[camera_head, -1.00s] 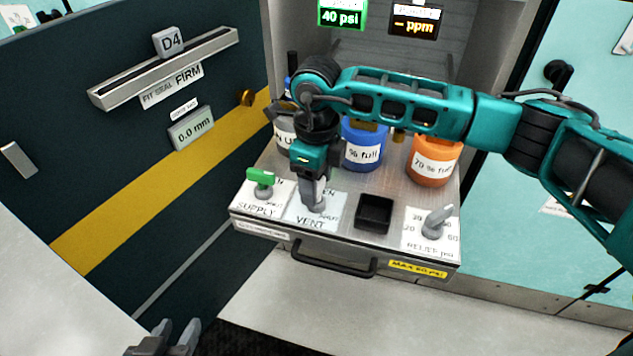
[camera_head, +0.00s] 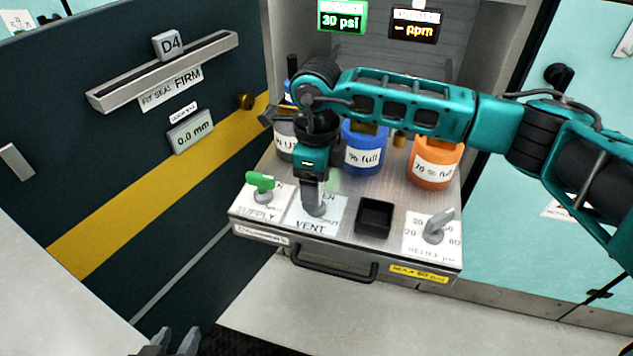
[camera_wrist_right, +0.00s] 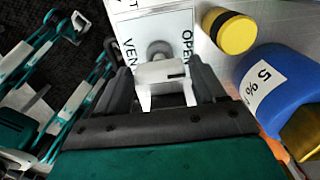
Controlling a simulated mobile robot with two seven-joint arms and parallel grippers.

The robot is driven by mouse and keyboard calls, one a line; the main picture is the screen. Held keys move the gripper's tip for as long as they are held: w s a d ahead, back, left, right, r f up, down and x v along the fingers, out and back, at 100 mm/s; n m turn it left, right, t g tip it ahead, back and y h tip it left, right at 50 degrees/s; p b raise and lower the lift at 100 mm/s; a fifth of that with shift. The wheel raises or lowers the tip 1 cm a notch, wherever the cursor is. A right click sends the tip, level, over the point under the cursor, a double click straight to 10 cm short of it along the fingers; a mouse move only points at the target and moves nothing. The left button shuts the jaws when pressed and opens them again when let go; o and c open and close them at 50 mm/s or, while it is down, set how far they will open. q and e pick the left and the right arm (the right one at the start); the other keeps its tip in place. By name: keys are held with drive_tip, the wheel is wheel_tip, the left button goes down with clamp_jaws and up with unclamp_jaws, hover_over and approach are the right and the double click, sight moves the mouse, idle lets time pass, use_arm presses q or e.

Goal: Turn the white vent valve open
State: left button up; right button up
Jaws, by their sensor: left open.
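The white vent valve (camera_wrist_right: 160,73) is between the fingers of my right gripper (camera_wrist_right: 163,88) in the right wrist view. Its handle fills the gap, and the fingers appear closed on its sides. Its round grey hub sits on the VENT label plate (camera_wrist_right: 178,30), where OPEN is printed at one side. In the head view my right gripper (camera_head: 314,196) points down onto the VENT plate and hides most of the valve. My left gripper (camera_head: 173,343) is open and empty at the bottom left edge, partly cut off.
A green supply handle (camera_head: 260,182) stands left of the vent, and a grey relief knob (camera_head: 438,225) at right. A black square recess (camera_head: 374,215) lies between. Blue (camera_head: 364,150) and orange (camera_head: 436,163) jars stand behind. The green display (camera_head: 342,17) reads 30 psi.

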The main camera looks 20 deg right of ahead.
drive_tip(key=shift+o, duration=1.2)
wheel_tip(320, 180, up, 13)
drive_tip(key=p, duration=0.2)
drive_tip(key=shift+f, duration=0.1)
